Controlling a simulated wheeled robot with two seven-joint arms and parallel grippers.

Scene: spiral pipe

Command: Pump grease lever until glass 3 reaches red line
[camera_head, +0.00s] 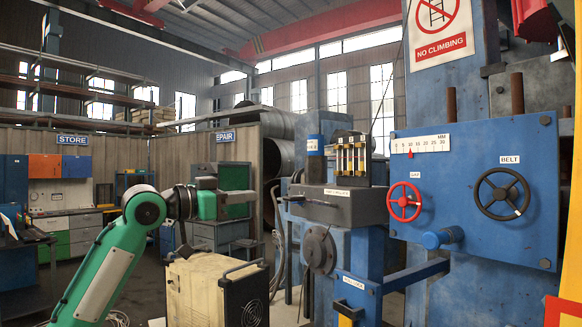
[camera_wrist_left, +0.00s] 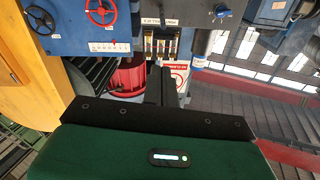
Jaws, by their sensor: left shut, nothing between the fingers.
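The grease unit (camera_head: 345,205) is a grey block on a blue post, right of centre in the head view. Several upright sight glasses (camera_head: 351,157) with yellowish contents stand on top; they also show upside down in the left wrist view (camera_wrist_left: 161,45). Their levels and any red line are too small to read. A thin dark lever (camera_head: 312,202) sticks out leftward from the block. My left gripper (camera_head: 252,196) points right toward the lever, apart from its end. Its dark fingers (camera_wrist_left: 161,84) are together and empty. My right gripper is out of view.
A beige box with a fan (camera_head: 218,290) stands below my left arm. A blue panel (camera_head: 470,190) with a red handwheel (camera_head: 404,202) and a black handwheel (camera_head: 502,194) is at the right. A hose hangs left of the grease unit.

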